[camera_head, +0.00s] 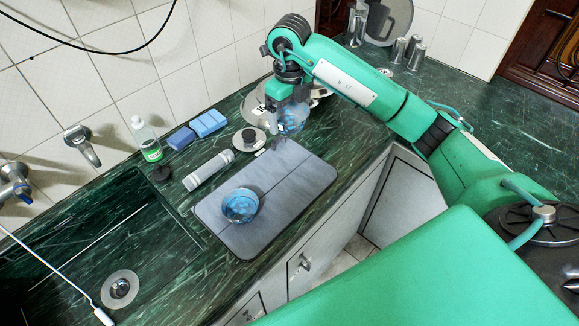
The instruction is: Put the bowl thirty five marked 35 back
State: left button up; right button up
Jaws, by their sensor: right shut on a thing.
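A blue glass-like bowl (294,118) is at my right gripper (275,122), at the back of the counter. My right gripper points down and is shut on its rim, beside the metal dishes. I cannot tell whether the bowl touches the surface beneath. A second blue bowl (240,206) stands upright on the grey mat (298,186), towards its lower left. No number is readable on either bowl, so I cannot tell which is marked 35. My left gripper is not in view.
Metal dishes (320,91) and a lidded pan (249,138) sit around the right gripper. The sink (85,255) is at left. The mat's right half is clear.

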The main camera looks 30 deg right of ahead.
aim_at(290, 172)
notch_tip(290, 172, down, 19)
jog(key=p, duration=0.3)
jog(key=shift+f, duration=0.1)
jog(key=o, duration=0.8)
jog(key=shift+f, duration=0.1)
notch_tip(290, 172, up, 12)
jog(key=b, duration=0.3)
